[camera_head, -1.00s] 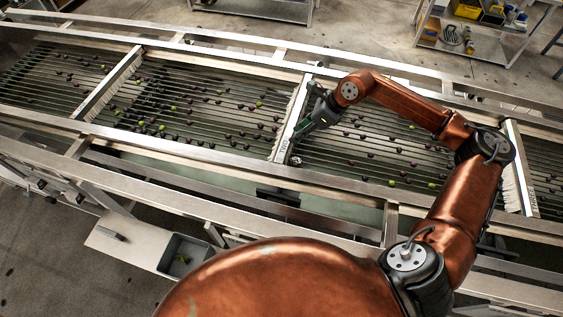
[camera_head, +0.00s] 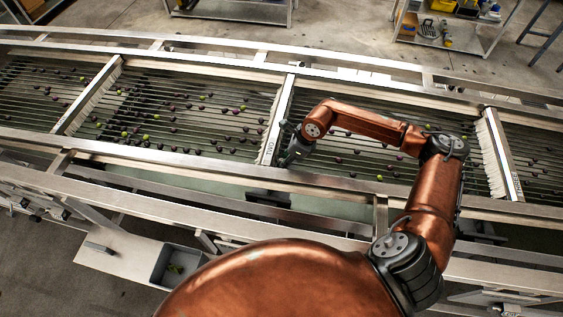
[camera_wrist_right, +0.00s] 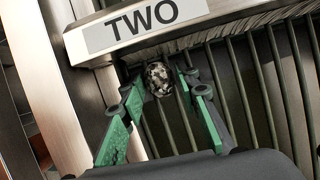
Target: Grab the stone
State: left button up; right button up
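A black-and-white speckled stone (camera_wrist_right: 158,78) lies on the dark rollers just below the bar labelled TWO in the right wrist view. My right gripper (camera_wrist_right: 162,84) is open, with its green-padded fingers on either side of the stone near the fingertips. A small gap seems to show between the stone and the right-hand finger; contact on the left is hard to tell. In the head view my right gripper (camera_head: 288,158) points down beside the TWO bar, and I cannot make out the stone there. My left gripper is not in view.
The TWO bar (camera_head: 276,120) with its bristles stands right beside the gripper. Metal side rails (camera_head: 330,183) run along the roller bed. Several dark and green olives (camera_head: 185,135) lie on the rollers. A grey bin (camera_head: 180,262) sits on a low shelf (camera_head: 115,255) at lower left.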

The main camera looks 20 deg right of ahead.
jog(key=shift+c, duration=0.2)
grip_shut()
jog(key=shift+r, duration=0.2)
